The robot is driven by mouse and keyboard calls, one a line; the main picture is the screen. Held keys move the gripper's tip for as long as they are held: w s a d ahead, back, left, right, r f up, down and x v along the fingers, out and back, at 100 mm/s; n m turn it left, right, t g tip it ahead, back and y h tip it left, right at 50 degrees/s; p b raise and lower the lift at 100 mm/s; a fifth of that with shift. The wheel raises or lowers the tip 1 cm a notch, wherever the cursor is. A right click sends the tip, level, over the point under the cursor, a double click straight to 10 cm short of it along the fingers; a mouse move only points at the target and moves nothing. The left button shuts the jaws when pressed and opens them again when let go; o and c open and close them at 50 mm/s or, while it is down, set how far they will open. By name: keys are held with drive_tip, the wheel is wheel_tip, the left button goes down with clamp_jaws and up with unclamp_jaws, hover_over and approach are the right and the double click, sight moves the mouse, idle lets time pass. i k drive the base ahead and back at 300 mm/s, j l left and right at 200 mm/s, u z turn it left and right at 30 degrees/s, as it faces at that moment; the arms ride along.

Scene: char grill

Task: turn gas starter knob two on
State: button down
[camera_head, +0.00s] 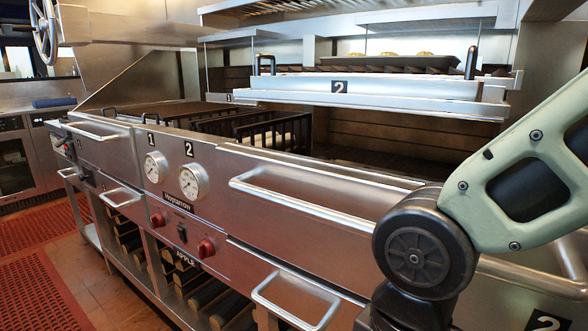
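The steel grill front carries two red knobs below two round gauges. The left red knob (157,219) and the right red knob (206,248) flank a small black switch (182,234). The gauge marked 1 (155,167) is on the left and the gauge marked 2 (191,181) is on the right. No number shows beside either red knob, and their turn positions are too small to tell. More small controls (65,145) sit at the panel's far left end. My arm (430,240) fills the right side, in front of the grill; my gripper is out of view.
Bar handles stick out from the front: a long one (300,208), a lower one (295,305) and smaller ones at left (95,132). A raised shelf marked 2 (380,88) hangs over the grill. Wood pieces lie beneath. The red floor mat (45,290) at left is clear.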

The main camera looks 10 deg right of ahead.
sight(206, 249)
drive_tip(key=k+j, duration=0.1)
drive_tip(key=i+j, duration=0.1)
drive_tip(key=j, duration=0.85)
drive_tip(key=i+j, duration=0.1)
drive_tip(key=j, duration=0.15)
drive_tip(key=i+j, duration=0.1)
drive_tip(key=j, duration=0.15)
drive_tip(key=i+l, duration=0.35)
drive_tip(key=l, duration=0.2)
